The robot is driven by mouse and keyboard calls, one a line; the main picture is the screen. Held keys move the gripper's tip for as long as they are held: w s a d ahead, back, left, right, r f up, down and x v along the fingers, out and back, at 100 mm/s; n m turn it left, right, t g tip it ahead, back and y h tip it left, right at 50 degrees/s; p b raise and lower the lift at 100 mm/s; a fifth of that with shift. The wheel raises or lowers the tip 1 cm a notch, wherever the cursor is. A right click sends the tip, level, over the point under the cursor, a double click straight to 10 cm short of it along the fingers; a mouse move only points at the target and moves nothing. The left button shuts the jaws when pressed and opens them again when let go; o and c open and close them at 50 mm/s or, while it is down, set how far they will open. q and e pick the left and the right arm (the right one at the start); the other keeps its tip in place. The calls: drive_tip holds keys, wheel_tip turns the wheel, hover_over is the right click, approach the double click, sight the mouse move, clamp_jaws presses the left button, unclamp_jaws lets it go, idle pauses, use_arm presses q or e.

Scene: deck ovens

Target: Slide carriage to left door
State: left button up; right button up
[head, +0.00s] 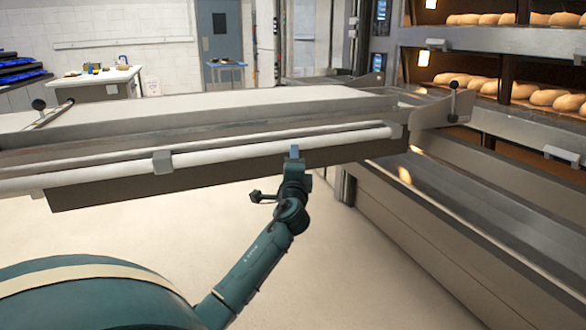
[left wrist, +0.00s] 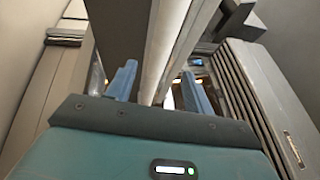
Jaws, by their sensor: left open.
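The carriage (head: 230,165) is a long grey loader with a pale flat top, spanning the head view from the left edge to the oven front. A white bar (head: 240,144) runs along its near side; it also shows in the left wrist view (left wrist: 165,45). My left gripper (head: 294,152) is at the bar's right part, just below it. In the left wrist view its two blue fingers (left wrist: 160,85) stand apart with the bar between them; contact cannot be told. I cannot tell which oven door is the left one. My right gripper is not in view.
Deck ovens (head: 480,40) stand at the right, with loaves (head: 500,85) on lit decks. A lever with a black knob (head: 453,86) stands at the carriage's right end. A white table (head: 98,83) and blue crates (head: 20,72) are behind. The floor below the carriage is clear.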

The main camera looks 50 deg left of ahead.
use_arm(q)
drive_tip(key=shift+v, duration=1.6)
drive_tip(key=shift+s, duration=0.1)
